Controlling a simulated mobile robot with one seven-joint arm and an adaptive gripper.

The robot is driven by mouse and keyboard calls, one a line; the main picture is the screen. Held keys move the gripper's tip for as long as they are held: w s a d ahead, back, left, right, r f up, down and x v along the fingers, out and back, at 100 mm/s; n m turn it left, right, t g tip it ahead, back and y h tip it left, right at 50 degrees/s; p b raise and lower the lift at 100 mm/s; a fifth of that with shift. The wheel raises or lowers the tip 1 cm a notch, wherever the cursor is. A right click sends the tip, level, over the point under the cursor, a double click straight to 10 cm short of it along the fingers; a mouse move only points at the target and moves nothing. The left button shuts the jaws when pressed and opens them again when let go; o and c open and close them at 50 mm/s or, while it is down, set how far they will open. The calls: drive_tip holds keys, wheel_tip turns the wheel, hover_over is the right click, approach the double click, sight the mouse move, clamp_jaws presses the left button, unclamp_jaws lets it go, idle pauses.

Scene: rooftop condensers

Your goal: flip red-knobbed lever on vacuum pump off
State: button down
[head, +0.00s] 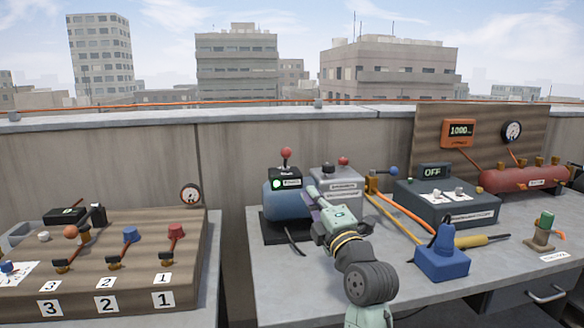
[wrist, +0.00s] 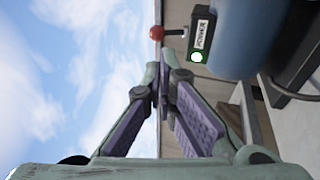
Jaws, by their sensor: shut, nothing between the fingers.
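The blue vacuum pump (head: 285,205) stands on the right-hand bench, with a black switch box on top and a lit green light on its front. Its red-knobbed lever (head: 286,153) stands upright on the box. In the wrist view, which is turned sideways, the red knob (wrist: 157,32), a label reading POWER and the green light (wrist: 198,57) show beyond the fingertips. My gripper (head: 315,192) is shut and empty, in front of and to the right of the pump, lower than the knob. In the wrist view the closed fingertips (wrist: 163,72) appear apart from the lever.
A grey box with a red knob (head: 343,161) stands right of the pump. A dark unit reading OFF (head: 445,202), a blue device (head: 442,258) and a red tank (head: 520,178) lie further right. A wooden panel (head: 195,255) with numbered levers is at left.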

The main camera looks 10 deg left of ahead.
drive_tip(key=shift+w+r, duration=0.1)
drive_tip(key=p, duration=0.5)
approach(288, 157)
drive_tip(key=x, duration=0.6)
drive_tip(key=shift+r, duration=0.1)
drive_tip(key=shift+w+a+p, duration=0.2)
drive_tip(key=shift+w+p, duration=0.1)
drive_tip(key=shift+w, duration=0.15)
drive_tip(key=shift+r, duration=0.1)
drive_tip(key=shift+w+r+g, duration=0.1)
drive_tip(key=shift+r+g, duration=0.05)
drive_tip(key=shift+g, duration=0.15)
